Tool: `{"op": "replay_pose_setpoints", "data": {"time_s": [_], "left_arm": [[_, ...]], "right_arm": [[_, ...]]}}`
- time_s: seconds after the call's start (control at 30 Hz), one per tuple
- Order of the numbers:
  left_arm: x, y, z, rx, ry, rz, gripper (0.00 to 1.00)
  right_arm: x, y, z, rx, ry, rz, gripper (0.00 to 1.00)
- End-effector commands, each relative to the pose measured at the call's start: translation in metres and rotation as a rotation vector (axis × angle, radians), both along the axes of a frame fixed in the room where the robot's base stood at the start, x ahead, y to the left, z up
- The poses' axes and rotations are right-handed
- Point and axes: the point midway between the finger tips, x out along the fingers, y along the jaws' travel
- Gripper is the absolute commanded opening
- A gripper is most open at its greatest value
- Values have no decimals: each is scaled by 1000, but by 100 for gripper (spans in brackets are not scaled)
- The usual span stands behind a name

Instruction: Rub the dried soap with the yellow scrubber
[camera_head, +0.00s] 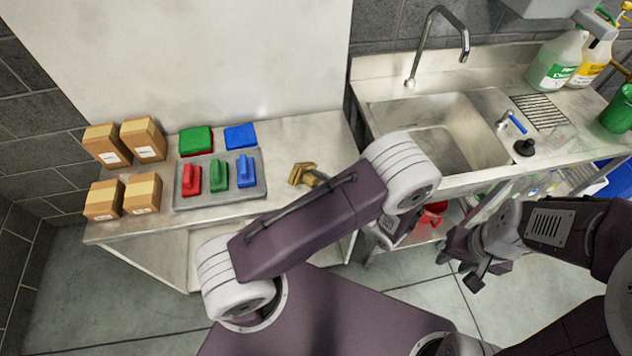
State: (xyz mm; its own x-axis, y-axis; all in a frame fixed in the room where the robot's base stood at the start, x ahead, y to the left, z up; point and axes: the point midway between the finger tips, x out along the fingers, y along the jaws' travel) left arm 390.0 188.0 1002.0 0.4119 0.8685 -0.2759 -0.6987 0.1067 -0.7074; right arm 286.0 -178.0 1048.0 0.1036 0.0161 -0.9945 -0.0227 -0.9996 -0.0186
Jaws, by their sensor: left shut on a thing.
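The yellow scrubber (303,173) is at the counter's right part, partly hidden behind my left forearm. My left gripper (318,179) is almost wholly covered by that forearm; it is shut on the scrubber. I cannot tell whether the scrubber touches the counter. I cannot make out the dried soap clearly. My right gripper (458,268) is open and empty, over the floor in front of the sink unit.
A grey tray (206,201) holds red, green and blue scrubbers. A green pad (196,140) and a blue pad (241,135) lie behind it. Several cardboard boxes (143,138) stand at left. The sink (450,140) and bottles (557,62) are at right.

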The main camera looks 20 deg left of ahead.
Motion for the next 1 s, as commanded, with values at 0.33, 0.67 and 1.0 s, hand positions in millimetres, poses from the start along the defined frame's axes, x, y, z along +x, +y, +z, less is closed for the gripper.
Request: {"op": "replay_pose_setpoints", "data": {"time_s": [0.33,0.67,1.0], "left_arm": [[0,0,1,1,0,1,0],[-6,1,0,15,-1,-111,0],[-12,0,-4,1,0,-230,0]], "right_arm": [[0,0,0,0,0,0,36],[0,0,1,0,0,0,36],[0,0,1,0,0,0,36]]}}
